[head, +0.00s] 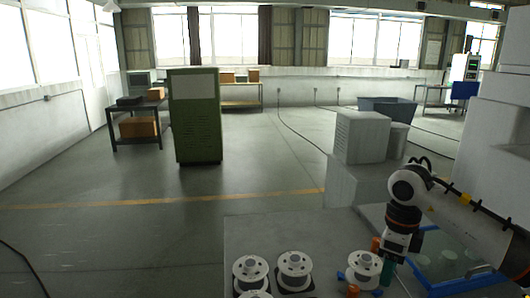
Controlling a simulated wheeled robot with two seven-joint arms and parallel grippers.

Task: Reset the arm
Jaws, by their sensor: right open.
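My right arm comes in from the right, white with an orange and black band at the wrist. My right gripper (390,272) points down at the lower right, over the grey work surface (318,236). It is open, and no object shows held in it. Its fingertips are small and partly dark in this view. A white spool (364,268) with blue parts beside it stands just left of the gripper; I cannot tell whether they touch. My left gripper does not show.
More white spools (294,268) stand to the left near the front edge. A blue-edged tray (447,258) lies under my right arm. Grey boxes (361,137) stand behind. A green cabinet (195,116) stands on the open floor, with cables on the floor to its right.

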